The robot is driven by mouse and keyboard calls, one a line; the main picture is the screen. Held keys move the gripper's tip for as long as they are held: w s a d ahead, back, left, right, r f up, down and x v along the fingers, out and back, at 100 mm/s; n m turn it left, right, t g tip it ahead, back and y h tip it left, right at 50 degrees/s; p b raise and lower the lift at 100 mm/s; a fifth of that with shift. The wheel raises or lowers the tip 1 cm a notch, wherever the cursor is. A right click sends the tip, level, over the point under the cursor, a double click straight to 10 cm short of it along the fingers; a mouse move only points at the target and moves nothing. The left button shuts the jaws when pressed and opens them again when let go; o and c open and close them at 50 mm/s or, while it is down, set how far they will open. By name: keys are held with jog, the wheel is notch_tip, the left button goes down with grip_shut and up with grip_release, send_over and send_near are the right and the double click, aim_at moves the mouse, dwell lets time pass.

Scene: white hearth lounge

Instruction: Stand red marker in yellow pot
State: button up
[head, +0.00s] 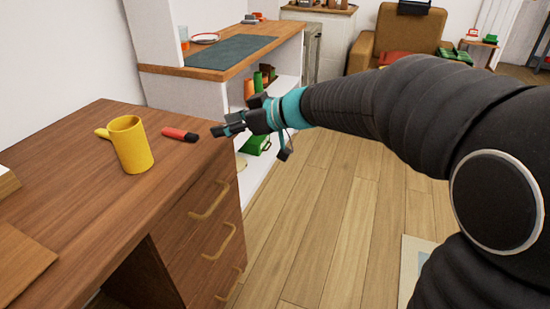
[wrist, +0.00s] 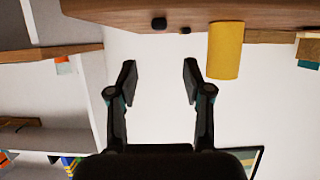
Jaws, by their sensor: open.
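The red marker (head: 178,134) lies on the brown desk, its black end toward the desk's right edge. In the wrist view, which looks upside down, a dark round end (wrist: 159,24) on the desk appears to be the marker's. The yellow pot (head: 131,146) stands upright on the desk, left of the marker; it also shows in the wrist view (wrist: 226,50). My gripper (head: 222,130) is by the desk's right edge, just beyond the marker's black end and apart from it. In the wrist view my gripper (wrist: 159,78) is open and empty.
A small yellow thing (head: 102,132) shows beside the pot, partly hidden. The desk (head: 75,215) has drawers below its right edge. A low white shelf unit with a dark mat (head: 230,50) stands behind. Open wooden floor (head: 325,215) lies right of the desk.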

jog(key=w+d+r+m+t+h, duration=0.1)
jog(key=d+r+m+t+h, duration=0.25)
jog(key=d, duration=0.25)
jog(key=w+d+r+m+t+h, duration=0.2)
jog(key=d+r+t, duration=0.2)
jog(key=d+t, duration=0.15)
jog(key=s+d+f+m+h, duration=0.1)
jog(key=s+d+m+h, duration=0.2)
jog(key=d, duration=0.3)
jog(key=s+d+f+m+h, duration=0.2)
jog(key=s+d+m+h, duration=0.15)
jog(key=d, duration=0.25)
jog(key=s+d+f+g, duration=0.1)
jog(key=s+f+g, duration=0.3)
jog(key=s, duration=0.7)
jog(key=s+f+m+g, duration=0.1)
jog(key=s+f+g, duration=0.3)
jog(key=s+f, duration=0.5)
jog(key=shift+s+d+f+g, duration=0.2)
jog(key=shift+s+d+g, duration=0.15)
jog(key=shift+s, duration=0.65)
jog(key=shift+o, duration=0.3)
